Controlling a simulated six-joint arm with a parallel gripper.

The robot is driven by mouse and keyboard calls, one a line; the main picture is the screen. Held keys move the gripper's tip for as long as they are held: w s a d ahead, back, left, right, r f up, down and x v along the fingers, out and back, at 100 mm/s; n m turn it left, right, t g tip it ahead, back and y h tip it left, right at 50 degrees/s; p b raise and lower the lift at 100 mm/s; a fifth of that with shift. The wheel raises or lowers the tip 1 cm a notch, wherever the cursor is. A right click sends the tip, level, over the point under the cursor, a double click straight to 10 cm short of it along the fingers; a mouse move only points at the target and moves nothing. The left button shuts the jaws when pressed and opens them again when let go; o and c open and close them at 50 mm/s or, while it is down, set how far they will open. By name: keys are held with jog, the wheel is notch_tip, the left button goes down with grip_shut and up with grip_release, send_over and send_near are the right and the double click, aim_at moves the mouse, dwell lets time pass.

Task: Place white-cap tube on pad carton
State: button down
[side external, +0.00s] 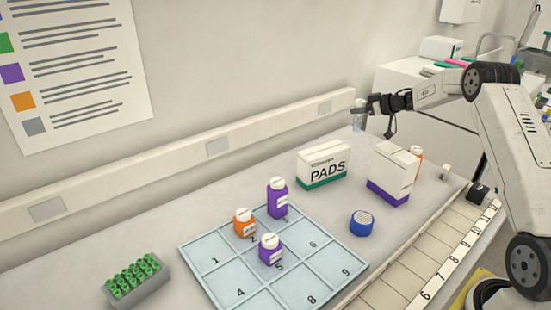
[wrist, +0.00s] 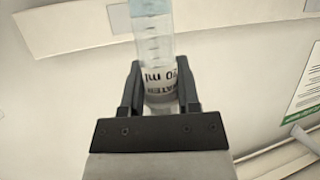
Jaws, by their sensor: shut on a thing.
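My gripper (side external: 369,107) is raised above the back right of the bench and is shut on a clear tube (side external: 360,120). In the wrist view, the gripper (wrist: 160,88) has its fingers on both sides of the tube (wrist: 154,38), which shows graduation marks and a label band with upside-down print. I cannot clearly make out its cap. The pad carton (side external: 322,167), a white box with a green base band and the word PADS, stands on the bench below and left of the gripper. The tube is apart from the carton, whose top looks bare.
A white carton with a purple band (side external: 394,172) stands right of the pad carton, with an orange bottle (side external: 417,157) behind it. A blue round container (side external: 362,222) is in front. A numbered tray (side external: 223,276) holds purple and orange bottles. A green-topped rack (side external: 137,282) is at left.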

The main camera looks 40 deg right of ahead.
jog(key=s+a+r, duration=0.7)
jog(key=a, duration=0.3)
jog(key=s+a+r, duration=0.7)
jog(key=s+a, duration=0.1)
jog(key=a, duration=0.3)
jog(key=shift+s, duration=0.3)
jog(key=w+d+f, duration=0.3)
jog(key=w+f, duration=0.6)
jog(key=w, duration=0.4)
jog(key=shift+f, duration=0.15)
jog(key=shift+w, duration=0.1)
